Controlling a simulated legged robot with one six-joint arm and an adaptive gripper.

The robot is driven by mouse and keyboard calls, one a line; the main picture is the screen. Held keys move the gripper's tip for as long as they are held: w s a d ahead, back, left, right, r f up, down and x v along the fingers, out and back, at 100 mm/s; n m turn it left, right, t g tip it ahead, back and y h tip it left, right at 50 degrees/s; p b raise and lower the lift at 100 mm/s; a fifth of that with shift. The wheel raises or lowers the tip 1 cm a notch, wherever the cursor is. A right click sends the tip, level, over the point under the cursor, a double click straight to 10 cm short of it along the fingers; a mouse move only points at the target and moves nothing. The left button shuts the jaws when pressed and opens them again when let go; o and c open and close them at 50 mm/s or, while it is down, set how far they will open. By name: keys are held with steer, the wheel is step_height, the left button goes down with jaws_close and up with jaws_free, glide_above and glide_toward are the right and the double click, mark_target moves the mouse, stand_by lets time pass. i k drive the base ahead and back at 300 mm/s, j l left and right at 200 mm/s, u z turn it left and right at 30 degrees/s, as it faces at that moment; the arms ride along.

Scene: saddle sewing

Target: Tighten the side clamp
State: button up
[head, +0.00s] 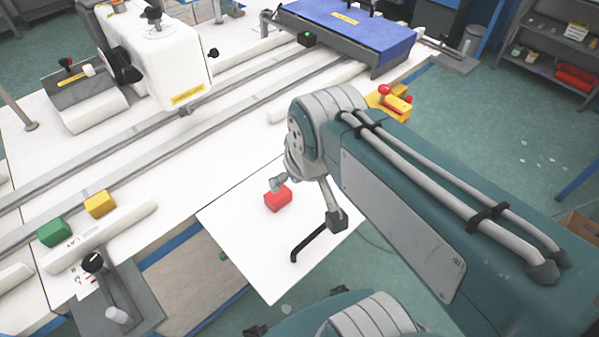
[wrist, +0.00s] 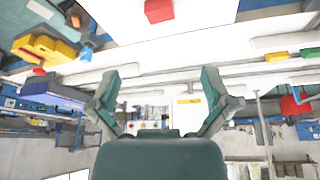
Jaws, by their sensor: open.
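A yellow clamp-like fixture (head: 388,103) with a red knob and red lever sits by the right part of the sewing table, partly behind my arm. The yellow and red fixture also shows at the upper left of the wrist view (wrist: 42,48). I cannot tell for certain that it is the side clamp. My gripper (wrist: 160,75) is open, with its two fingers spread wide and nothing between them. It is apart from the fixture. In the head view my arm hides much of the wrist. A black bent bar (head: 308,243) shows over the white side board.
The white side board (head: 240,235) carries a red block (head: 278,198). A sewing head (head: 165,55) stands on the table with long rails. A blue-topped carriage (head: 350,28) is at the back. Green (head: 54,232) and yellow (head: 100,204) blocks lie left. A knobbed bracket (head: 118,300) is at lower left.

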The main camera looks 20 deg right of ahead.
mark_target(92, 263)
steer(key=u, duration=1.6)
steer(key=i+j+u, duration=0.15)
steer(key=i+j, duration=0.25)
